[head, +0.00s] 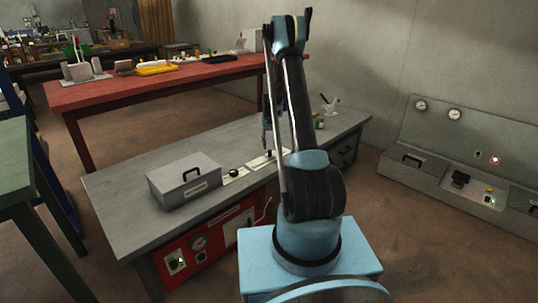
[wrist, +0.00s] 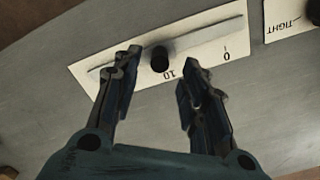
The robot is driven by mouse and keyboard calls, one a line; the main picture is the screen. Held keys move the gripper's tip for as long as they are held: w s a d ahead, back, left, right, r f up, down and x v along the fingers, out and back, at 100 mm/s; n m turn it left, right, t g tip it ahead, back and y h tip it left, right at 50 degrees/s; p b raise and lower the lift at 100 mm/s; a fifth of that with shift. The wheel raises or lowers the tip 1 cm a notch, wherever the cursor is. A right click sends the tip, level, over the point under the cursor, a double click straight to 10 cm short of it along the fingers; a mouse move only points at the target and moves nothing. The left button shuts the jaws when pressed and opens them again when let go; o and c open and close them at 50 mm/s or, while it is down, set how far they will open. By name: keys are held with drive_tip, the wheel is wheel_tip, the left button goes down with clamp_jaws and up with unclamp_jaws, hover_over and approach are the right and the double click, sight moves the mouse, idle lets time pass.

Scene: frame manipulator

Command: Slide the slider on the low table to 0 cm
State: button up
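The slider panel is a white plate with a long grey slot; it shows in the wrist view (wrist: 205,42) and on the low table in the head view (head: 258,163). Its black knob (wrist: 160,59) stands near the printed "10"; the "0" mark is further right in the wrist view. My gripper (wrist: 161,64) is open, with one finger on each side of the knob. I cannot tell whether either finger touches it. In the head view my arm hides part of the panel and most of the gripper.
The grey low table (head: 120,192) also bears a grey box with a black handle (head: 184,182) and a small dial panel (head: 233,176) left of the slider. A red table (head: 100,92) stands behind.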

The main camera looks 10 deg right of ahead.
sight(269, 156)
drive_tip(key=shift+f, duration=2.8)
drive_tip(key=shift+a, duration=0.1)
clamp_jaws()
